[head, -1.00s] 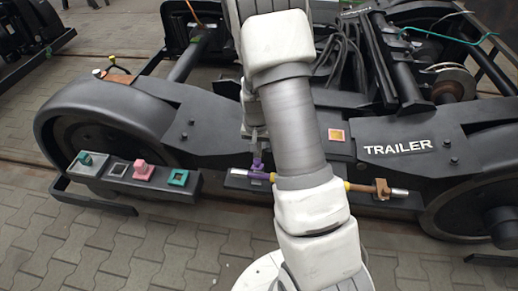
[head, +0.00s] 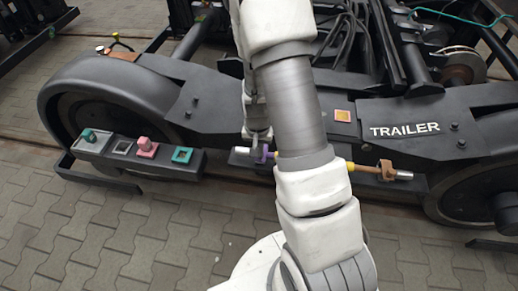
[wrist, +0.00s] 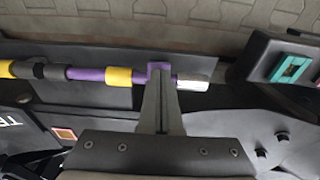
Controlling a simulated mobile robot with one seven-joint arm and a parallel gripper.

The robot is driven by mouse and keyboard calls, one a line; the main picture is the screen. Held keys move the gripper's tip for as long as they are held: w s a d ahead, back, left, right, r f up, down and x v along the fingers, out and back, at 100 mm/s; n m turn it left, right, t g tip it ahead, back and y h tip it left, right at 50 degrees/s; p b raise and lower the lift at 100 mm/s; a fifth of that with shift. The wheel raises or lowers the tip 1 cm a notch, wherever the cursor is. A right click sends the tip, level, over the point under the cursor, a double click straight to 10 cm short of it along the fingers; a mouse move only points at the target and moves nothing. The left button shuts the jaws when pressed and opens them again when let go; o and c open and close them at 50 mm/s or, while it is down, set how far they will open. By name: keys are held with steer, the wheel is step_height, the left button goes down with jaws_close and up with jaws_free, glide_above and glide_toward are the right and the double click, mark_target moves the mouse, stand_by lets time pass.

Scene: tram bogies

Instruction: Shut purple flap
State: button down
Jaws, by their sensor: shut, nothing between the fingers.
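A round bar with coloured bands runs along the bogie's front. Near its bare metal end sits the small purple flap (head: 264,155), partly hidden behind my gripper in the head view. In the wrist view the purple flap (wrist: 159,67) stands out from the bar, just beyond my fingertips. My gripper (wrist: 162,92) is shut, with nothing held, its fingertips at or very near the flap; I cannot tell if they touch. In the head view my gripper (head: 259,147) is over the bar, just beside the flap. How far the flap is open cannot be told.
Left of the bar, a dark ledge (head: 103,152) carries a green knob, a pink block (head: 147,147) and a teal square frame (head: 182,155). A brown clamp (head: 387,169) sits on the bar's right end. The bogie frame rises behind; paving lies in front.

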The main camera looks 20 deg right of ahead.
steer(key=shift+s+a+f, duration=0.3)
steer(key=shift+s+f, duration=0.25)
steer(key=shift+f, duration=0.05)
steer(key=shift+a, duration=0.1)
steer(key=shift+w+f, duration=0.1)
steer(key=shift+w+d+f+b, duration=0.1)
steer(key=shift+w+d+b, duration=0.35)
steer(key=shift+w, duration=0.15)
step_height(320, 180, up, 6)
steer(key=p, duration=0.5)
steer(key=s+a+p, duration=0.1)
steer(key=s+a, duration=0.5)
steer(key=s, duration=0.3)
steer(key=shift+r, duration=0.35)
